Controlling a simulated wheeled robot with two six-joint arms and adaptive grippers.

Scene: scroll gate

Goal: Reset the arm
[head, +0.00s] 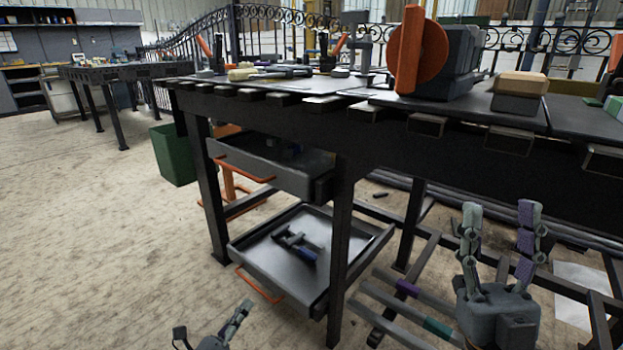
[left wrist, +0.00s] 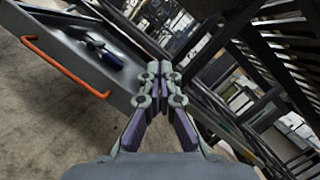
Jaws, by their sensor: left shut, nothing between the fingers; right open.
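My left gripper (head: 240,308) shows only partly at the bottom edge of the head view, low over the floor in front of the workbench. In the left wrist view the left gripper (left wrist: 160,72) has its fingertips together with nothing between them. My right gripper (head: 502,218) stands upright at the lower right of the head view, its two fingers apart and empty, in front of the bench's lower frame. Neither gripper appears to touch anything.
A black workbench (head: 270,100) carries an orange and grey machine (head: 437,55). Below it, a lower drawer (head: 345,252) with an orange handle is pulled out and holds a tool (head: 298,243); it also shows in the left wrist view (left wrist: 60,50). A green bin (head: 172,155) stands left. Floor at left is clear.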

